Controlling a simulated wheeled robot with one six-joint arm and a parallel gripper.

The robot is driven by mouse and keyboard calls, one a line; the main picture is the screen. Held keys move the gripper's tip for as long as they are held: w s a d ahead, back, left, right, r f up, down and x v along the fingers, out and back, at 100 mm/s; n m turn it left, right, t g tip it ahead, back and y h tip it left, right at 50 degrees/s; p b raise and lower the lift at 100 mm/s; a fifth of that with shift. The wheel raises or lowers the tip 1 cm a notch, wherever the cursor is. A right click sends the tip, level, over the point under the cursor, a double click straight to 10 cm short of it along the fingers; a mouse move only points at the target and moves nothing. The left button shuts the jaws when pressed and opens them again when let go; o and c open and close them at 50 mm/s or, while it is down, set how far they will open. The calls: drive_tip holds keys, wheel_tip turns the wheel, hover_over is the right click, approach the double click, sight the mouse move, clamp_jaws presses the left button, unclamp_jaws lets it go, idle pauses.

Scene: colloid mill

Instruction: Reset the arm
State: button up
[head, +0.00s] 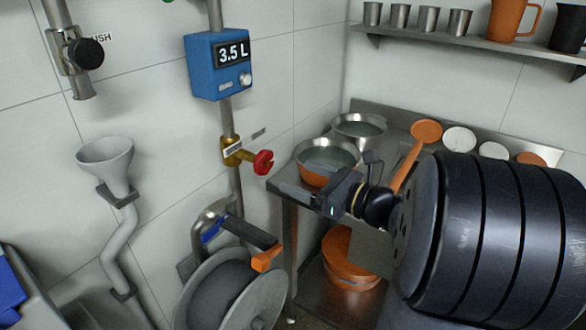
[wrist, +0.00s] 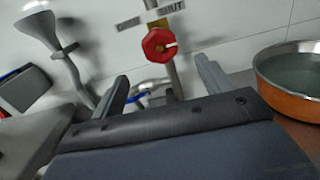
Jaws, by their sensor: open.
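My gripper (head: 298,190) is in the middle of the head view, in front of the steel table and apart from the red valve handle (head: 263,162). In the wrist view my gripper (wrist: 162,78) shows two grey fingers spread wide with nothing between them. The red handle (wrist: 158,45) shows beyond and above the gap between the fingers. An orange bowl of liquid (head: 326,160) lies behind the gripper in the head view; it is to the right of the fingers in the wrist view (wrist: 285,100).
A steel bowl (head: 359,130) and an orange spoon-like tool (head: 425,132) are on the table. A blue 3.5 L meter (head: 219,65) is on the pipe. A funnel (head: 106,163) and a round hopper (head: 235,295) stand left. A shelf (head: 465,43) holds cups. An orange container (head: 350,258) stands below.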

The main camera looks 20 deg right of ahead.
sight(267, 163)
drive_tip(key=x, duration=1)
drive_tip(key=shift+w+a, duration=0.25)
drive_tip(key=shift+w, duration=0.05)
